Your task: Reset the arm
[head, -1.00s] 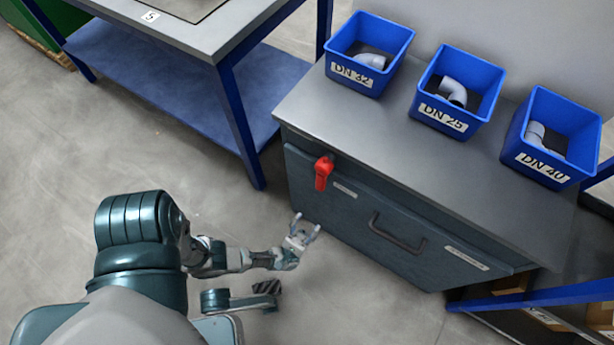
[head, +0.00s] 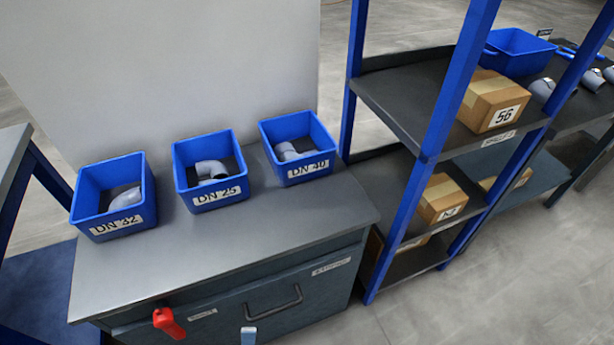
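Only a small light blue-grey tip (head: 248,336) shows at the bottom edge, in front of the drawer cabinet. It looks like a fingertip of my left gripper. The rest of that gripper and its arm are out of the picture, so its opening does not show. My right gripper is not in view. The cabinet (head: 225,240) has a red handle (head: 168,322) at its front left and a dark bar handle (head: 275,304) on its drawer, which looks shut.
Blue bins DN 32 (head: 88,203), DN 25 (head: 181,172) and DN 40 (head: 270,148) stand on the cabinet with grey pipe fittings inside. A blue-framed shelf (head: 432,115) with cardboard boxes (head: 492,100) stands to the right. Floor (head: 450,310) is clear at lower right.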

